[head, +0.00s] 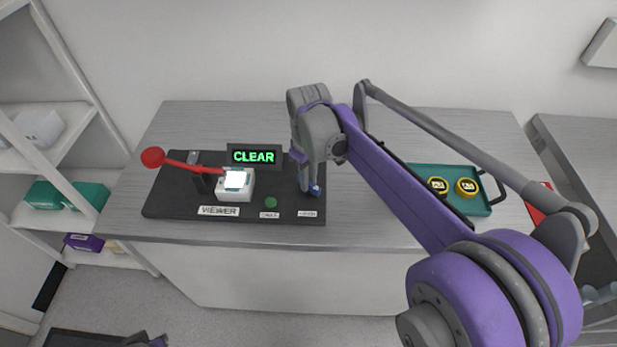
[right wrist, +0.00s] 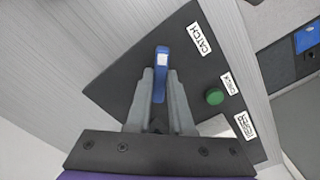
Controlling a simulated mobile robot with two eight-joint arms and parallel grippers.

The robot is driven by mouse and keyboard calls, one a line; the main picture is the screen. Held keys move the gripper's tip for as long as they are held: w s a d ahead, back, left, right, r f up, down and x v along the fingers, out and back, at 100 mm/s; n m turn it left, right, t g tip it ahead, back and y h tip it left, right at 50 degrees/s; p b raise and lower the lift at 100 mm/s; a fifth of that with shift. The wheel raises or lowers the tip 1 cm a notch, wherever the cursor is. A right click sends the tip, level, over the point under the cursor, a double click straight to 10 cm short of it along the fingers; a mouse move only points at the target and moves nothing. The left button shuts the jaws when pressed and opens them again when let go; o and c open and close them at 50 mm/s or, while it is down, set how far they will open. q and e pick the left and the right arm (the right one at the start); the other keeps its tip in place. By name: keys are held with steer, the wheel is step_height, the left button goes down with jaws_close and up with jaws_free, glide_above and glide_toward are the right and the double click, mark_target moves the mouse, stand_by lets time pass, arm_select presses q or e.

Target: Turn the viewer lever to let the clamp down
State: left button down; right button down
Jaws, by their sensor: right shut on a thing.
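The viewer stands on a black base plate (head: 170,205) on the bench, behind a label reading VIEWER. It has a white block (head: 234,190) with a bright lit top and a red lever (head: 185,163) with a red ball at its left end. The lever runs leftward from the block; the clamp cannot be made out clearly. My right gripper (head: 312,188) is down at the right end of the plate. In the right wrist view its fingers (right wrist: 160,98) are shut on a blue handle (right wrist: 161,62) beside the CATCH label.
A display (head: 253,156) behind the viewer reads CLEAR in green. A green button (head: 271,203) sits between viewer and catch. A teal tray (head: 480,207) with two yellow-ringed pieces stands at right, partly behind my arm. Shelves (head: 50,110) stand at left.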

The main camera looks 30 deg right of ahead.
steer(key=m, duration=0.4)
steer(key=shift+m, duration=0.3)
steer(key=m, duration=0.4)
steer(key=shift+m, duration=0.4)
steer(key=c, duration=0.8)
jaws_free()
step_height(320, 180, up, 11)
steer(key=p, duration=0.1)
steer(key=shift+f, duration=0.1)
